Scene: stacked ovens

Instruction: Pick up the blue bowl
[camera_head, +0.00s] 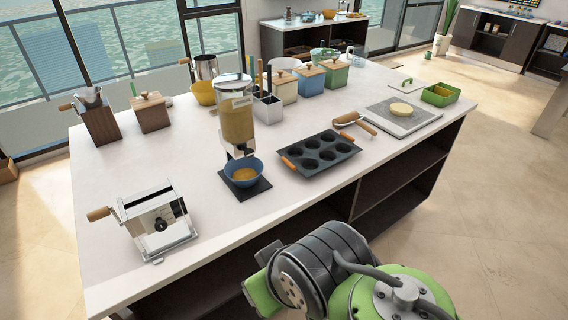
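The blue bowl (231,171) stands upright on the dark base (240,192) of a dispenser on the white island counter. It sits directly under the dispenser's spout and holds something yellow-orange. My arm, green and dark grey, shows at the bottom right of centre, in front of the counter and apart from the bowl. My gripper's fingers do not show.
The dispenser (237,120) rises above the bowl. A dark muffin tin (320,155) lies to its right, and a metal pasta machine (158,220) stands to the left. The counter (275,215) in front of the bowl is clear. Several wooden-lidded canisters stand behind.

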